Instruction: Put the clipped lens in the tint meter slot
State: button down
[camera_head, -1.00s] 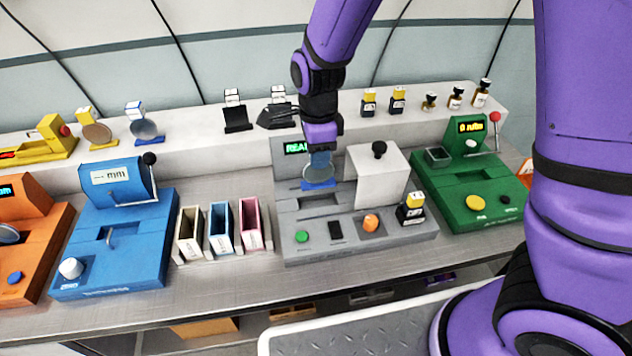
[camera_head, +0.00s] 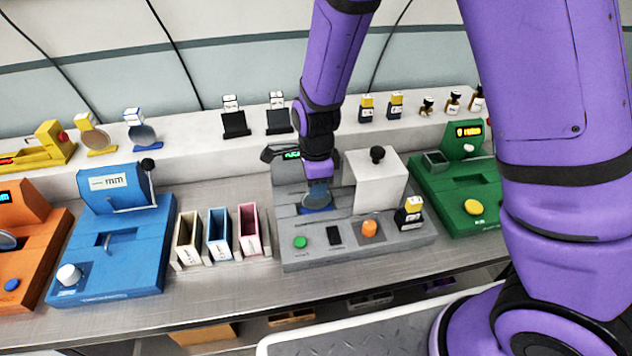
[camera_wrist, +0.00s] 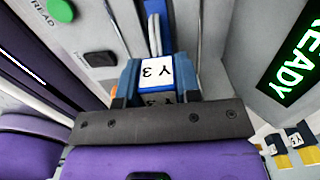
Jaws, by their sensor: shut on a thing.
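The grey tint meter (camera_head: 350,252) stands at the middle of the bench. Its green screen reads READY in the wrist view (camera_wrist: 296,58). My gripper (camera_head: 319,182) is shut on the clipped lens, a round greyish lens (camera_head: 318,196) with a blue clip. The clip's label reads Y 3 in the wrist view (camera_wrist: 157,75). The lens hangs upright below the fingers, low over the meter's slot area. The slot itself is hidden behind the lens, and I cannot tell whether the lower edge is inside it.
A white box with a black knob (camera_head: 376,185) stands on the meter, right of my gripper. Coloured holders (camera_head: 220,232) stand left of it. A blue machine (camera_head: 115,245) and a green one (camera_head: 462,195) flank the area. A pale shelf (camera_head: 190,135) runs behind.

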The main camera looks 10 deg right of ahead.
jog(key=c, duration=0.8)
grip_release()
notch_tip(320, 180, up, 11)
jog(key=s+d+r+n+t+y, duration=0.1)
jog(key=s+d+r+n, duration=0.25)
jog(key=d+r, duration=0.3)
jog(key=s+d+r+n+t, duration=0.1)
jog(key=s+d+r+n, duration=0.2)
jog(key=d+r+n, duration=0.35)
jog(key=s+d+r+n+t, duration=0.1)
jog(key=s+d+r+n, duration=0.2)
jog(key=s, duration=0.3)
jog(key=s+d+r+n+t+h, duration=0.1)
jog(key=s+d+r+n+t, duration=0.1)
jog(key=s+r+n, duration=0.3)
jog(key=shift+s+d, duration=0.8)
jog(key=shift+s, duration=0.35)
